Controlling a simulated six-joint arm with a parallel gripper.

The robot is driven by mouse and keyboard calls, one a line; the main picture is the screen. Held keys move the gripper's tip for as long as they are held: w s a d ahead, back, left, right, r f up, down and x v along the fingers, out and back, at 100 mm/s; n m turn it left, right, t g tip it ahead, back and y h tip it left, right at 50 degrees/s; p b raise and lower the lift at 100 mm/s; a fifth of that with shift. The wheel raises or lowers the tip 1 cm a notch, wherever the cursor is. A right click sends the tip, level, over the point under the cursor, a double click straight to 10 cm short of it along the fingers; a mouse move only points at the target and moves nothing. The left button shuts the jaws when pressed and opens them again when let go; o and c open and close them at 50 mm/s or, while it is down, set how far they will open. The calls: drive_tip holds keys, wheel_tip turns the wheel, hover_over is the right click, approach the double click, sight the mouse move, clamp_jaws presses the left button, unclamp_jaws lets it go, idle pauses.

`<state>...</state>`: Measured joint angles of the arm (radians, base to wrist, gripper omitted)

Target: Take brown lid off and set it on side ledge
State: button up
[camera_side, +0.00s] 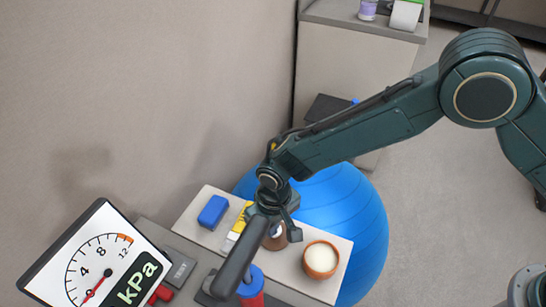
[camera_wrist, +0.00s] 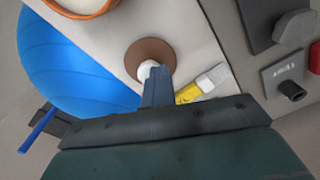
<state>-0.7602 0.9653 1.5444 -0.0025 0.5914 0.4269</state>
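The brown lid (camera_side: 275,239) is a round disc with a pale knob, partly hidden by my gripper in the side view. In the wrist view the lid (camera_wrist: 150,50) lies flat on the pale ledge (camera_wrist: 190,45), apart from the terracotta pot (camera_wrist: 82,5). The pot (camera_side: 320,259) is uncovered on the ledge (camera_side: 205,240), with white contents showing. My gripper (camera_side: 291,228) is low over the lid. In the wrist view its fingers (camera_wrist: 157,80) overlap the knob's edge; they look like one dark block, so whether they grip it is unclear.
A yellow-handled brush (camera_wrist: 203,85) lies close beside the lid, and a blue block (camera_side: 213,212) sits farther left. A blue ball (camera_side: 345,205) is behind the ledge. A dark bar (camera_side: 235,268), a red-and-blue cylinder (camera_side: 251,288) and a kPa gauge (camera_side: 95,265) stand in front.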

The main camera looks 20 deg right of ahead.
drive_tip(key=shift+s+d+f, duration=0.25)
drive_tip(key=shift+s+f, duration=0.05)
drive_tip(key=shift+f, duration=0.2)
drive_tip(key=shift+s+d+f, duration=0.25)
drive_tip(key=shift+f, duration=0.25)
drive_tip(key=shift+r, duration=0.55)
drive_tip(key=shift+o, duration=0.3)
drive_tip(key=shift+w+a+f, duration=0.15)
drive_tip(key=shift+w+f, duration=0.05)
drive_tip(key=shift+f, duration=0.05)
drive_tip(key=shift+s+r, duration=0.1)
drive_tip(key=shift+r, duration=0.05)
drive_tip(key=shift+o, duration=0.3)
drive_tip(key=shift+s+a+r, duration=0.25)
drive_tip(key=shift+s+r, duration=0.05)
drive_tip(key=shift+s, duration=0.05)
drive_tip(key=shift+w+a+f, duration=0.1)
drive_tip(key=shift+w+f, duration=0.1)
drive_tip(key=shift+w, duration=0.1)
drive_tip(key=shift+r, duration=0.15)
